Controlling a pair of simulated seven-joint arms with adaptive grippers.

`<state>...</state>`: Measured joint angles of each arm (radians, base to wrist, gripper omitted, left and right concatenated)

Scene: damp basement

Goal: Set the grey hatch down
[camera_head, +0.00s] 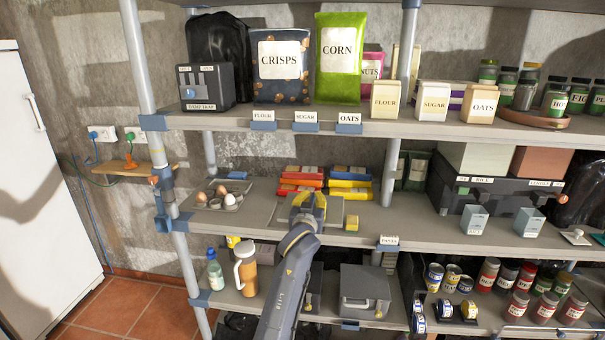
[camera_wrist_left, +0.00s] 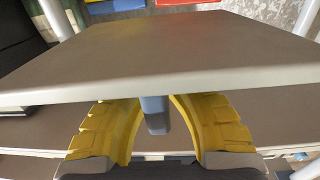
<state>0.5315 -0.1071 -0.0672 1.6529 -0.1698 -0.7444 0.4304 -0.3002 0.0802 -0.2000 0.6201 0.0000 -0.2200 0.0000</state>
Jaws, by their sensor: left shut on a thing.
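The grey hatch (camera_head: 331,214) is a flat, thin panel at the middle shelf, behind and beside my left gripper in the head view. In the left wrist view, the hatch (camera_wrist_left: 165,55) fills the upper middle, lying about flat, with a blue-grey handle (camera_wrist_left: 155,114) at its near edge. My left gripper (camera_head: 308,203) has yellow fingers closed around this handle; the fingers also show in the wrist view (camera_wrist_left: 155,125). The hatch's near edge appears above the shelf surface in the wrist view; I cannot tell whether it touches the shelf. My right gripper is out of view.
The upper shelf (camera_head: 385,126) hangs above.

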